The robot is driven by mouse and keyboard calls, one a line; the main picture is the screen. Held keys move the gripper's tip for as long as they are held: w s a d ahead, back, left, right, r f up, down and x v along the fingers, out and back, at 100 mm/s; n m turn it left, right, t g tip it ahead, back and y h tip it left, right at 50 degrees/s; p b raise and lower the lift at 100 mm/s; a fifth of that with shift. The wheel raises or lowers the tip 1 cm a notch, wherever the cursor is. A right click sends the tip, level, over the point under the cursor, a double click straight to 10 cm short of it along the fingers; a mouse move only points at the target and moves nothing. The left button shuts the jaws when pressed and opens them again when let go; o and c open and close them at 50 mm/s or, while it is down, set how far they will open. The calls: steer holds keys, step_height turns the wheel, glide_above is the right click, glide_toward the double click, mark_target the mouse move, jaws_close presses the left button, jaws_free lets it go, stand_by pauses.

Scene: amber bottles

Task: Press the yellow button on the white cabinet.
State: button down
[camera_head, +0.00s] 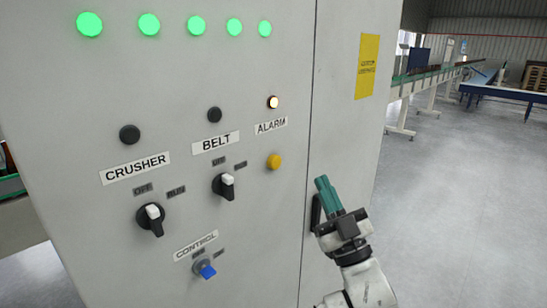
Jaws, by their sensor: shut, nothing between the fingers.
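The white cabinet (60,90) fills the left and middle of the head view. The round yellow button (274,161) is on its front, below the ALARM label (271,125) and a lit lamp (273,102). My gripper (322,181), with green fingers, is shut and empty. It appears to the right of the button and a little lower, with clear space between them in the picture. It overlaps the cabinet's right part, near a dark handle (315,212). How far the fingertips are from the cabinet face I cannot tell.
Left of the button are the BELT switch (224,186) and CRUSHER switch (151,219). A blue CONTROL switch (205,269) is lower down. Several green lamps (149,24) line the top. A yellow sign (367,66) is at upper right. Open floor (460,200) lies right, with conveyors behind.

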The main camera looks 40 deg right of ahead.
mark_target(275, 162)
steer(key=shift+r, duration=0.2)
steer(key=w+b, duration=0.8)
steer(key=b, duration=0.1)
steer(key=shift+w+a, duration=0.2)
steer(key=shift+w, duration=0.2)
steer(key=shift+w, duration=0.15)
stand_by(1.9)
steer(key=shift+w, duration=0.25)
